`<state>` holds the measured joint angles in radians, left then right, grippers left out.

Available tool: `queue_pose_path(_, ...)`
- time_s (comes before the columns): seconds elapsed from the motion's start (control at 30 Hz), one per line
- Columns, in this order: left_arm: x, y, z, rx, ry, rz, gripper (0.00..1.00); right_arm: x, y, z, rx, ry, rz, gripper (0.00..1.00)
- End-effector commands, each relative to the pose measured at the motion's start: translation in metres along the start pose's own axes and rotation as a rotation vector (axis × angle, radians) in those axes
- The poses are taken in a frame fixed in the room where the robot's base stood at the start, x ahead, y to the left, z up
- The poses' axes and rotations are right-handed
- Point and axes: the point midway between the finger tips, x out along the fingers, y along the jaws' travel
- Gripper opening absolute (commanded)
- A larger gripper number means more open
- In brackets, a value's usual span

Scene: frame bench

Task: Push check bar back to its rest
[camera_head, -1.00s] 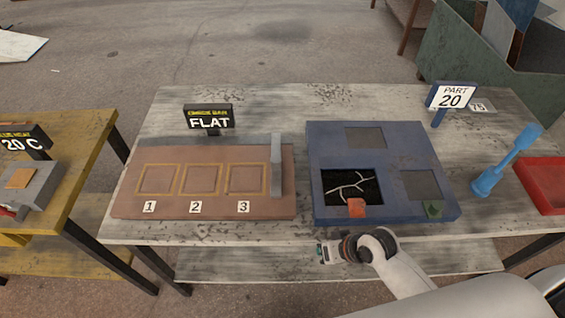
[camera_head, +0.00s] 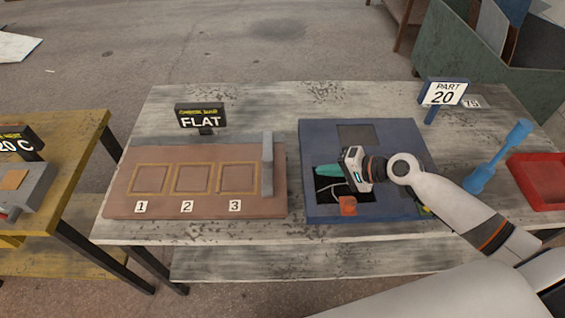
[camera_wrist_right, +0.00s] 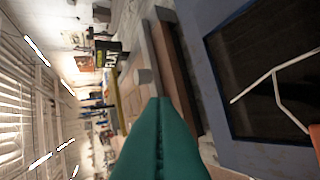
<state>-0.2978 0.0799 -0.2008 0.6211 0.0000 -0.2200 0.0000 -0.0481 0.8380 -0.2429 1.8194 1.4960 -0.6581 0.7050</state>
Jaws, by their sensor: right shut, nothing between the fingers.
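The check bar (camera_head: 267,163) is a grey upright bar at the right end of the brown board (camera_head: 150,209), to the right of square 3. A black sign (camera_head: 200,117) behind the board reads "CHECK BAR FLAT". My right gripper (camera_head: 320,170) has green fingers, shut and empty, over the dark opening of the blue panel. Its fingertips point left toward the bar, with a gap between. In the right wrist view the green fingers (camera_wrist_right: 160,135) are together, and the grey bar (camera_wrist_right: 168,60) shows beyond them. My left gripper is not in view.
The blue panel (camera_head: 315,135) has a dark opening with pale wires and an orange block (camera_head: 347,206). A yellow bench (camera_head: 75,150) is at left.

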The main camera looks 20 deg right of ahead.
Motion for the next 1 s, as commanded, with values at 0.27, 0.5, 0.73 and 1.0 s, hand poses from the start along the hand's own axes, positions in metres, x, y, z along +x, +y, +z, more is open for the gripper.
queue_pose_path(0.27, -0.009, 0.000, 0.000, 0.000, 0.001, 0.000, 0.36, 0.027, 0.006, 0.005, 0.023, -0.006, 0.013, 0.00)
queue_pose_path(0.5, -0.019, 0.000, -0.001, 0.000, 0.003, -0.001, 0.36, 0.080, 0.006, 0.005, 0.022, -0.006, 0.012, 0.00)
queue_pose_path(0.73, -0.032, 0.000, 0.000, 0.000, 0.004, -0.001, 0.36, 0.116, 0.018, 0.005, 0.019, -0.005, 0.011, 0.00)
queue_pose_path(1.0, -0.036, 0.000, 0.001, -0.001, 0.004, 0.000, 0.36, 0.132, 0.024, 0.006, 0.017, -0.007, 0.009, 0.00)
